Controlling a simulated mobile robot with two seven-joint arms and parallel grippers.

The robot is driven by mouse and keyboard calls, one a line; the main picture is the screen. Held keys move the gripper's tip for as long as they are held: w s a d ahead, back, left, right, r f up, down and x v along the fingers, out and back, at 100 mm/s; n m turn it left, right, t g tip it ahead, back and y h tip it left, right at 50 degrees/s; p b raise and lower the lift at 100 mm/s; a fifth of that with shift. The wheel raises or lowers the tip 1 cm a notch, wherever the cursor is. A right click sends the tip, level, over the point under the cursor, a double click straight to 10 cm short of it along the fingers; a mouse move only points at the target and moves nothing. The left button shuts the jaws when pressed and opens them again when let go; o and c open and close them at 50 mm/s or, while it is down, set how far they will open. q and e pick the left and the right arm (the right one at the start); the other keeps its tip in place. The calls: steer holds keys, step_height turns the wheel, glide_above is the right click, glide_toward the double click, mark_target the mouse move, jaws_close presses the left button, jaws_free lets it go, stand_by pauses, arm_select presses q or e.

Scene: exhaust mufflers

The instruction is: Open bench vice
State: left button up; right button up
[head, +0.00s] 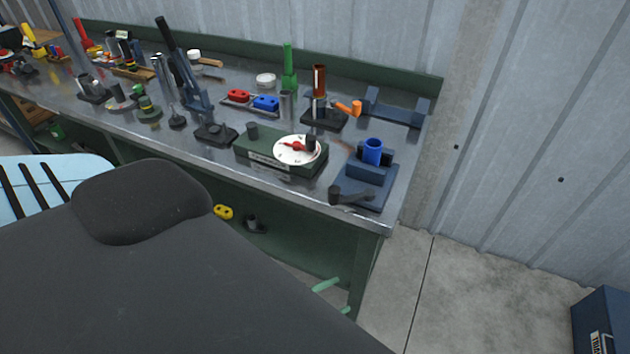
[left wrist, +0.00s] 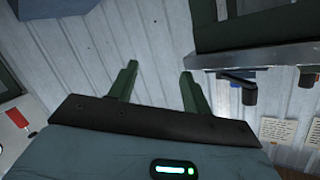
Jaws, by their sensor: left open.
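The blue bench vice (head: 366,190) stands at the right front corner of the metal-topped bench. A blue hollow cylinder (head: 373,150) stands upright at its jaws; how far apart the jaws are cannot be told. A dark handle (head: 350,194) sticks out at the vice's front left. In the left wrist view, a dark and blue handle-like part (left wrist: 243,84) shows below a bench edge, right of my fingers. My left gripper (left wrist: 158,75) is open, its two green fingers apart with nothing between them. My right gripper is not in view.
A green box with a white dial (head: 297,150) sits left of the vice. A blue bracket (head: 395,108) and an orange-handled tool (head: 349,107) stand behind it. Several tools crowd the bench's left. A dark blue box (head: 603,318) stands on the floor.

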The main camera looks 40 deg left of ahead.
arm_select(q)
steer(key=s+a+f+n+g+y, duration=0.1)
steer(key=s+f+n, duration=0.2)
steer(key=s+f, duration=0.1)
steer(key=shift+s+g, duration=0.25)
steer(key=shift+g, duration=0.15)
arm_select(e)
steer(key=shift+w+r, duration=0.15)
arm_select(q)
steer(key=shift+c, duration=0.3)
